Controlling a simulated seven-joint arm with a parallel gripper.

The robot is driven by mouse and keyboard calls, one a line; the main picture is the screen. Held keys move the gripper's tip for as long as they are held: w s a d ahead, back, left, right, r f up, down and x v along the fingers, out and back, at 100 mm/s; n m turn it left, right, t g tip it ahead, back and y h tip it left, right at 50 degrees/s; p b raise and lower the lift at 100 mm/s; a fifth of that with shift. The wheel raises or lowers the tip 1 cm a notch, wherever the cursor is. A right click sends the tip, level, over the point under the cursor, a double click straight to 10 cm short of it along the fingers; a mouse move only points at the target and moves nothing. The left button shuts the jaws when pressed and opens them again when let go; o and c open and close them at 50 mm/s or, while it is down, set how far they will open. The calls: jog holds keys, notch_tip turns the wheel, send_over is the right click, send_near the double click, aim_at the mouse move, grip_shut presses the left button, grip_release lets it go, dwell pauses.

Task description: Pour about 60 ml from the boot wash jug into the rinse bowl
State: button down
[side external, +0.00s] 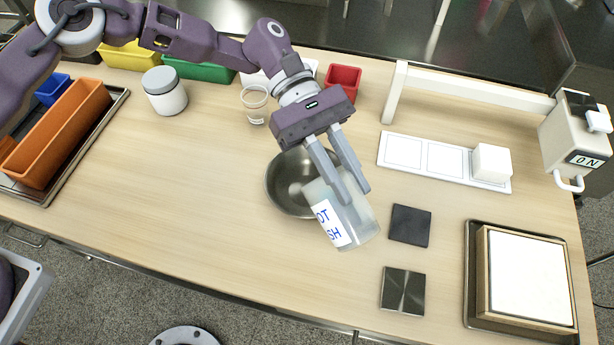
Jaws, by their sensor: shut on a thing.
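The boot wash jug (352,226) is a translucent vessel with a white label in blue letters, partly reading "OT" and "SH". My gripper (352,190) is shut on the jug, with its fingers coming down along the upper side. The jug is tilted, its upper left end over the right part of the rinse bowl. The rinse bowl (287,185) is a round metal bowl on the table, partly hidden by the jug and gripper. I cannot make out any liquid stream or the level in the bowl.
A clear cup (255,105) and a lidded white jar (165,92) stand behind left. Dark square plates (410,225) (403,291) lie to the right. A white panel with a block (492,163), a framed tray (470,310) and an "ON" box (575,145) are further right. The table's front left is clear.

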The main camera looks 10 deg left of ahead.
aim_at(360, 200)
jog(key=shift+w+a+r+g+h+p, duration=0.35)
jog(key=shift+w+a+g+h+p, duration=0.05)
jog(key=shift+h+p, duration=0.15)
dwell(0.7)
jog(key=shift+w+a+f+g+h+p, duration=0.15)
jog(key=shift+w+a+p, duration=0.1)
jog(key=shift+w+a, duration=0.15)
jog(key=shift+w+a+f+g+h+p, duration=0.1)
jog(key=shift+w+a+g+p, duration=0.1)
jog(key=shift+w+a, duration=0.15)
dwell(0.9)
jog(key=shift+s+d+r, duration=0.1)
jog(key=shift+s+d, duration=0.05)
jog(key=shift+s, duration=0.05)
jog(key=s+d+t+y, duration=0.2)
jog(key=s+d, duration=0.1)
jog(key=shift+d+f+t+y, duration=0.1)
jog(key=shift+f+t+y, duration=0.2)
jog(key=shift+f+t, duration=0.05)
jog(key=shift+s+d+t+y, duration=0.45)
jog(key=shift+t+y, duration=0.05)
jog(key=shift+d+f, duration=0.1)
jog(key=shift+s, duration=0.1)
dwell(0.6)
